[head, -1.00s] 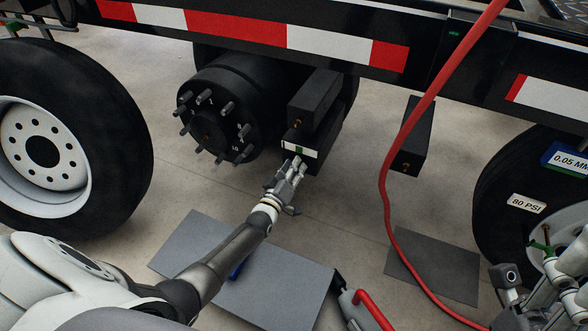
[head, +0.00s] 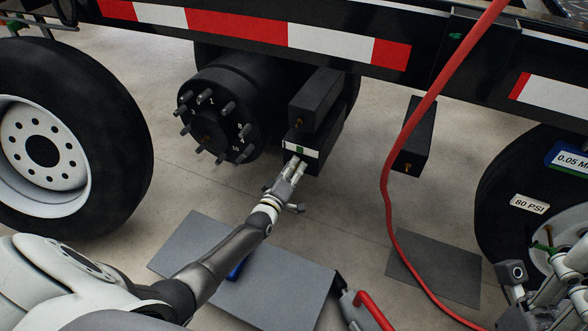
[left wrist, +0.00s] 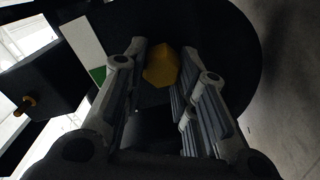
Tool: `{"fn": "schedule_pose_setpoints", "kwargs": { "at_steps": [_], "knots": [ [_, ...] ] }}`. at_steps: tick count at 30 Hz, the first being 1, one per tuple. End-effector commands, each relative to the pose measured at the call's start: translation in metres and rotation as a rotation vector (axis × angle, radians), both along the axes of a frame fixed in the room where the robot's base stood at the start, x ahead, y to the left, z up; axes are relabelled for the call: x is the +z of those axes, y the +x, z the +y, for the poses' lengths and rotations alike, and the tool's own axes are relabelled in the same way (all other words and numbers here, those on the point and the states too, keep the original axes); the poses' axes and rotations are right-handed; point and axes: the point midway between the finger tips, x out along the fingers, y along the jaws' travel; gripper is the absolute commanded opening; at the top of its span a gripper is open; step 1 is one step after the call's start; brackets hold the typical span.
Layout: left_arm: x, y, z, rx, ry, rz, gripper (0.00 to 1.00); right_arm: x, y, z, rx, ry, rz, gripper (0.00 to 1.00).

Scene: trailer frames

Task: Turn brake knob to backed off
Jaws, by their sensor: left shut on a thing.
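The yellow hexagonal brake knob (left wrist: 161,66) shows in the left wrist view, between the fingertips of my left gripper (left wrist: 163,52). In the head view my left gripper (head: 295,168) is at the black box (head: 327,143) beside the wheel hub, just below its label, and hides the knob there. The gripper is shut on the knob. A white label with a green part (left wrist: 84,45) is left of the knob. My right gripper (head: 545,290) is at the lower right, near a wheel; its finger state is unclear.
The black hub (head: 210,125) with several studs is left of the box. A tyre (head: 110,120) stands at the left. A red hose (head: 386,180) hangs to the right. Another black box (head: 412,140) hangs beyond it. Grey plates (head: 285,290) lie on the floor.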

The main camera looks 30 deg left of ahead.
Motion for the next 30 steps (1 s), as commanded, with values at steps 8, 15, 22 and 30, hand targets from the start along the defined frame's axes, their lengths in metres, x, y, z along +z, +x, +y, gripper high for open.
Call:
{"fn": "schedule_pose_setpoints", "kwargs": {
  "at_steps": [8,15,22,30],
  "knots": [
    [-0.001,0.000,-0.001,-0.001,-0.002,0.003,0.46,-0.001,0.000,0.000,0.000,0.001,0.003,0.40],
    [0.000,0.000,0.000,0.000,-0.001,0.001,0.48,-0.004,0.001,0.000,0.000,0.001,0.013,0.40],
    [-0.001,-0.008,-0.001,0.000,-0.002,0.000,0.48,-0.004,0.001,0.000,-0.001,0.003,0.013,0.40],
    [-0.002,-0.051,-0.003,0.000,-0.003,0.002,0.48,-0.003,0.001,0.000,-0.001,0.002,0.010,0.40]
  ]
}}
